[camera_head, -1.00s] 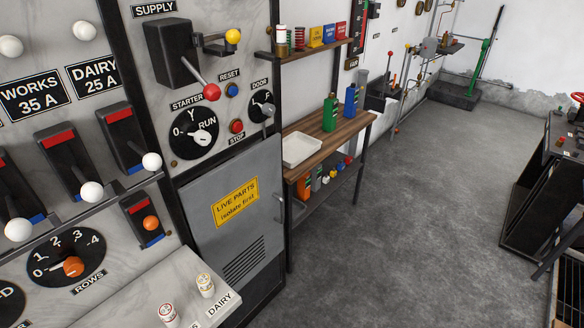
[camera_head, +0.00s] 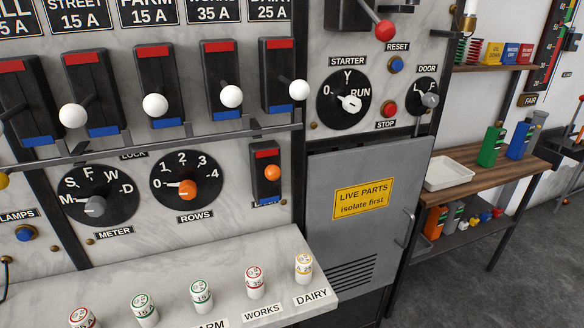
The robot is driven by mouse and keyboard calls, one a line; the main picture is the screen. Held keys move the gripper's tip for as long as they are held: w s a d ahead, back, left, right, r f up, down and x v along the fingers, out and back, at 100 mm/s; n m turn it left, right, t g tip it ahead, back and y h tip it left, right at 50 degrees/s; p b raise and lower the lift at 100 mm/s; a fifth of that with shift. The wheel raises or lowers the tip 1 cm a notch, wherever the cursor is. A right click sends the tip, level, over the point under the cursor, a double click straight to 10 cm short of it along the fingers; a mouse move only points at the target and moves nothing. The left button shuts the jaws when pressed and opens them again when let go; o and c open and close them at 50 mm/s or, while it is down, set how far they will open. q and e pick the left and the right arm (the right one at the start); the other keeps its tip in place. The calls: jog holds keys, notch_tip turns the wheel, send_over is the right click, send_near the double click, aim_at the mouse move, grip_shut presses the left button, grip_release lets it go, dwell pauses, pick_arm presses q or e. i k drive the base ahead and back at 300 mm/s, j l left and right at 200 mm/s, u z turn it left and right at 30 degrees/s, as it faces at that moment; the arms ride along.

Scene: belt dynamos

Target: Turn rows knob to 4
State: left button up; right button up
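The rows knob (camera_head: 187,190) is orange and sits on a round black dial (camera_head: 187,165) marked 0 to 4, above the ROWS label (camera_head: 195,217). Its pointer appears to be toward 0 at the left, though the mark is small. The 4 is at the dial's right side. Neither of my grippers is in view, and nothing covers the dial.
The grey METER knob (camera_head: 95,206) is left of the rows dial. An orange-tipped small switch (camera_head: 267,173) is to its right. A rail (camera_head: 215,137) and white-balled levers (camera_head: 155,104) are above. A marble ledge (camera_head: 215,264) with several fuses juts out below.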

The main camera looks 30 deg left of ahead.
aim_at(187, 189)
jog(key=u, duration=1.65)
